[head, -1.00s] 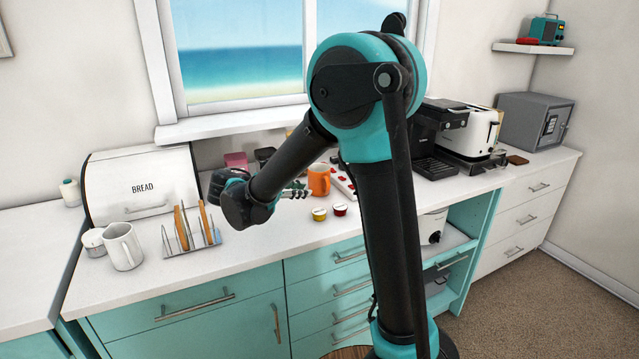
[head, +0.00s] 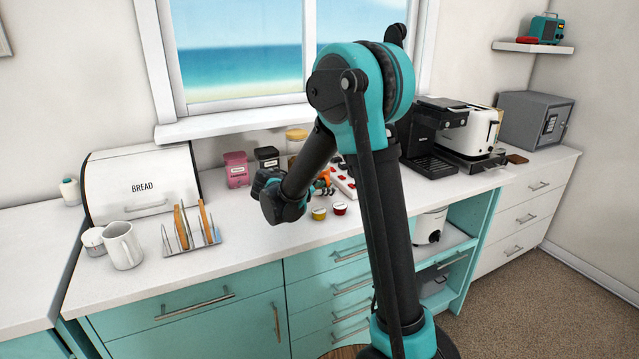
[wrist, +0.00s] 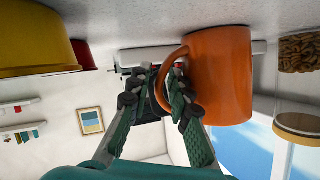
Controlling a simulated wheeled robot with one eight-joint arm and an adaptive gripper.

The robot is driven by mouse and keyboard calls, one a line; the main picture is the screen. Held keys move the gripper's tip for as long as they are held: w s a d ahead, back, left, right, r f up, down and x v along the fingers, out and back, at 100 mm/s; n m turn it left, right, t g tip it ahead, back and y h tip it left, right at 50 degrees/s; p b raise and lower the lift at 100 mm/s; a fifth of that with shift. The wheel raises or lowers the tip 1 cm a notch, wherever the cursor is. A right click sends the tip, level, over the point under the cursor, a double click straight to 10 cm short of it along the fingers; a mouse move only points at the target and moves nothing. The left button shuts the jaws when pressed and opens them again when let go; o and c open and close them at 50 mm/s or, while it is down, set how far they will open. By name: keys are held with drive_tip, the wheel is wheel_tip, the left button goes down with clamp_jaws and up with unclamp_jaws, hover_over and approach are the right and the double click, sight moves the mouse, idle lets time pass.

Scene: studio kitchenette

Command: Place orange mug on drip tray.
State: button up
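The black drip tray (head: 432,167) is at the base of the black coffee machine (head: 435,125), right of my arm.
A pink canister (head: 236,170), a dark canister (head: 267,160) and a glass jar (head: 296,143) stand behind. A white toaster (head: 480,130) stands beside the coffee machine.

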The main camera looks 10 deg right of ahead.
drive_tip(key=shift+d, duration=0.1)
drive_tip(key=shift+c, duration=0.3)
clamp_jaws()
